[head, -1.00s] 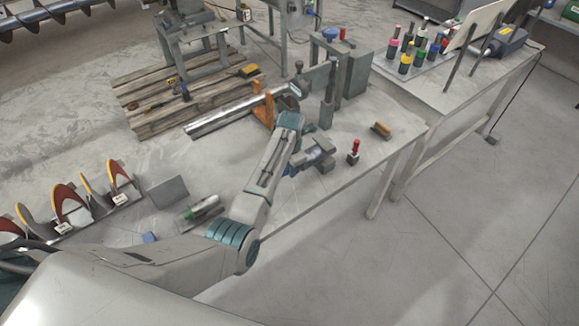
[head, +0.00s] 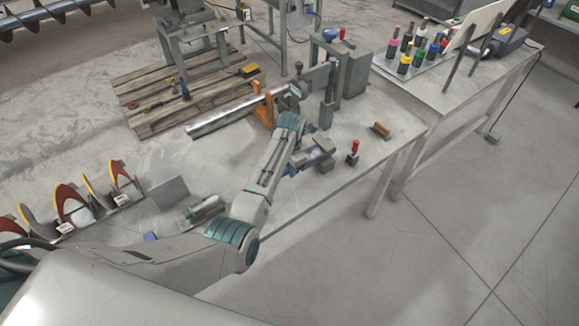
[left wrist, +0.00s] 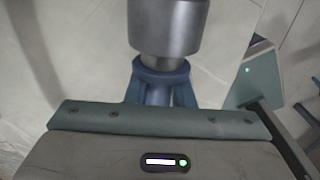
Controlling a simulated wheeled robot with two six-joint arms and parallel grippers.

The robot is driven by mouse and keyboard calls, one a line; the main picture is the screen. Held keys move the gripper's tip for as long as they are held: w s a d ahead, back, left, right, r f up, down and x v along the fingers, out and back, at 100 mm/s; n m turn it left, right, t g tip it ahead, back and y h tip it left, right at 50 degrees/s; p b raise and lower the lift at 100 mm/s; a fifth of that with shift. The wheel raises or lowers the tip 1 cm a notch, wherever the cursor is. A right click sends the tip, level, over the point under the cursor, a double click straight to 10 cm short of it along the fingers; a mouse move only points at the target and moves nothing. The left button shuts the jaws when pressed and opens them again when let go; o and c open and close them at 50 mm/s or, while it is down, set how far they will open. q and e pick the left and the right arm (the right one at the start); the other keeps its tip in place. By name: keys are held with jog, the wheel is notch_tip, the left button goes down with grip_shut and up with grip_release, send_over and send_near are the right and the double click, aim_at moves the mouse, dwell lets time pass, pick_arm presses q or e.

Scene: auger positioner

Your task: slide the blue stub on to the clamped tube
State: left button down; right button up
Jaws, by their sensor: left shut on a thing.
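The clamped tube (head: 222,116) is a long silver pipe lying at a slant along the far side of the bench, beside an orange support (head: 264,111). My left gripper (head: 318,158) is over the bench, right of and nearer than the tube's right end, and apart from it. It is shut on the blue stub, which is small and hard to make out in the head view. In the left wrist view the blue stub (left wrist: 160,75) shows a blue collar below a grey metal cylinder (left wrist: 165,25). The fingertips are hidden there. My right gripper is not in view.
A small red-topped item (head: 353,152) and a brown block (head: 381,130) sit right of the gripper. A grey upright fixture (head: 352,72) stands behind it. A green-and-silver cylinder (head: 203,209) and an angled grey plate (head: 170,191) are at the left. The bench's right corner is mostly clear.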

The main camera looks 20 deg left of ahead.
pick_arm(q)
jog(key=shift+w+d+r+b, duration=0.1)
jog(key=shift+w+d+b, duration=0.25)
jog(key=shift+w+d, duration=0.25)
dwell(0.6)
jog(key=c, duration=1.3)
grip_release()
jog(key=shift+w, duration=0.1)
jog(key=shift+o, duration=0.7)
jog(key=shift+a, duration=0.1)
jog(key=r, duration=0.3)
jog(key=r+b, duration=0.1)
jog(key=r, duration=0.3)
jog(key=r+b, duration=0.1)
jog(key=r, duration=0.3)
jog(key=shift+s+d, duration=0.2)
jog(key=shift+s, duration=0.05)
jog(key=shift+f, duration=0.1)
